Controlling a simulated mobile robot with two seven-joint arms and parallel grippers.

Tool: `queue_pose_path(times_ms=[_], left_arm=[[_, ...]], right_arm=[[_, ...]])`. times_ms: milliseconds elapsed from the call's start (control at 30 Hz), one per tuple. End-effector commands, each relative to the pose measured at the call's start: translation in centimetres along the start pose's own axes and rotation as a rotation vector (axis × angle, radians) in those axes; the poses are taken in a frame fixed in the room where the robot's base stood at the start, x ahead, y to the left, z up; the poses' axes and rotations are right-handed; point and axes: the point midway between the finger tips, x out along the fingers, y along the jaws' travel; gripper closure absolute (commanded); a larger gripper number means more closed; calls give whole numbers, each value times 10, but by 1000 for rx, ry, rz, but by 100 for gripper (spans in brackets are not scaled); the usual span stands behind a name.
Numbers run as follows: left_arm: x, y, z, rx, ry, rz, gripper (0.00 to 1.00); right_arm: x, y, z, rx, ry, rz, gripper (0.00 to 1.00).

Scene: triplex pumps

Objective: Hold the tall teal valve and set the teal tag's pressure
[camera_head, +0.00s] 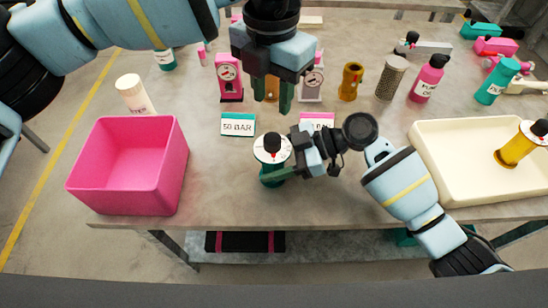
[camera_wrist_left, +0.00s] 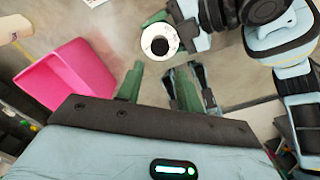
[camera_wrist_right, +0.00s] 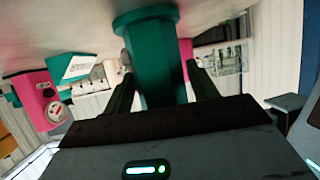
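The tall teal valve (camera_head: 271,172) stands upright near the table's front edge, with a white dial and black knob with a red mark (camera_head: 272,148) on top. My right gripper (camera_head: 278,173) has its fingers on both sides of the teal body and looks shut on it; the body (camera_wrist_right: 158,65) fills the gap in the right wrist view. The teal tag (camera_head: 238,125) reads 50 BAR and stands behind the valve. My left gripper (camera_head: 271,104) is open and empty above the table, behind the valve. The dial (camera_wrist_left: 159,42) lies beyond its fingertips (camera_wrist_left: 160,73) in the left wrist view. The dial's setting is too small to read.
A pink bin (camera_head: 125,165) stands at left, a cream tray (camera_head: 455,165) with a yellow valve (camera_head: 518,148) at right. A pink tag (camera_head: 318,120) is partly hidden by my right gripper. Pink gauge (camera_head: 229,78), brass piece (camera_head: 351,80) and bottles (camera_head: 428,78) stand behind.

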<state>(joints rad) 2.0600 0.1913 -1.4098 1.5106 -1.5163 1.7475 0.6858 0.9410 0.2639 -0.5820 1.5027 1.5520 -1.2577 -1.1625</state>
Motion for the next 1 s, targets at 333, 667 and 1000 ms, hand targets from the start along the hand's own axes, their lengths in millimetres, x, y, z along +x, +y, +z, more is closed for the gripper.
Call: queue_pose_path(times_ms=[333,667,1000], left_arm=[[0,0,0,0,0,0,64],[-1,-1,0,120,0,0,46],[-7,-2,0,639,-1,0,46]], right_arm=[[0,0,0,0,0,0,88],[-1,0,0,0,0,1,93],[-1,0,0,0,0,1,93]])
